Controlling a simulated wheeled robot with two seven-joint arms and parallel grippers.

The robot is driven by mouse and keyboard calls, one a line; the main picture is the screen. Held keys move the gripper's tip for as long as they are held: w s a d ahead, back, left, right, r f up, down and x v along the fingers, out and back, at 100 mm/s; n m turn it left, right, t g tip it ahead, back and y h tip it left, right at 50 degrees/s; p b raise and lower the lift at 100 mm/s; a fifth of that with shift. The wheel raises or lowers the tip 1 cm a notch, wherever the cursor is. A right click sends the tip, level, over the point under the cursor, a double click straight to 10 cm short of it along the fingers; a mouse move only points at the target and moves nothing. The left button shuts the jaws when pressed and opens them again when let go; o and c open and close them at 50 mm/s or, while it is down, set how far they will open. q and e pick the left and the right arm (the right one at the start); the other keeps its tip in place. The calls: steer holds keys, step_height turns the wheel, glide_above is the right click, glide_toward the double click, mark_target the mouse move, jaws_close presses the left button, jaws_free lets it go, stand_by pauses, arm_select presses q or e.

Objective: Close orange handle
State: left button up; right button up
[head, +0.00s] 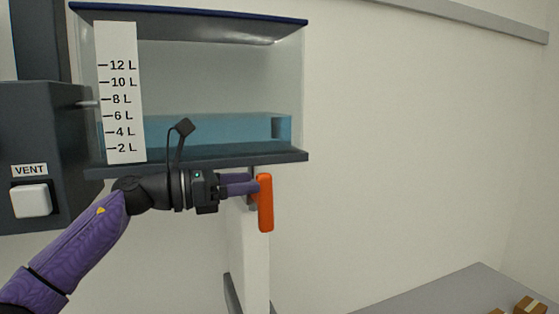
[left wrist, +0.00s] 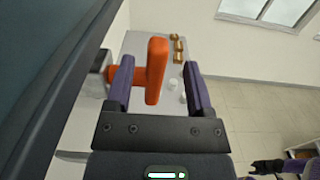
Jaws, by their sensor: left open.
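The orange handle (head: 265,204) hangs upright just under the tank's right part, at the top of a white post. In the left wrist view the orange handle (left wrist: 157,70) shows as a T-shape, its stem running left to a grey fitting. My left gripper (head: 247,185) reaches in from the left at the handle's upper part. In the left wrist view its open fingers (left wrist: 158,72) stand either side of the handle's bar. The left finger is close to the stem; I cannot tell whether it touches. A small dark and purple part at lower right looks like my right gripper (left wrist: 263,166).
The clear tank (head: 200,60) with blue liquid and a litre scale (head: 119,95) is right above my left gripper. A grey box with a white VENT button (head: 31,198) is at left. A grey table (head: 450,295) holds small boxes (head: 529,306). Right of the handle is free.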

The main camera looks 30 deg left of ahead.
mark_target(272, 180)
arm_select(q)
steer(key=p+x, duration=0.2)
steer(key=x, duration=0.4)
steer(key=shift+a, duration=0.1)
arm_select(e)
steer(key=r, duration=0.3)
steer(key=shift+w+d+r, duration=0.25)
steer(key=shift+r, duration=0.05)
arm_select(q)
steer(key=shift+c, duration=0.3)
jaws_close()
arm_select(e)
steer(key=shift+w, duration=0.1)
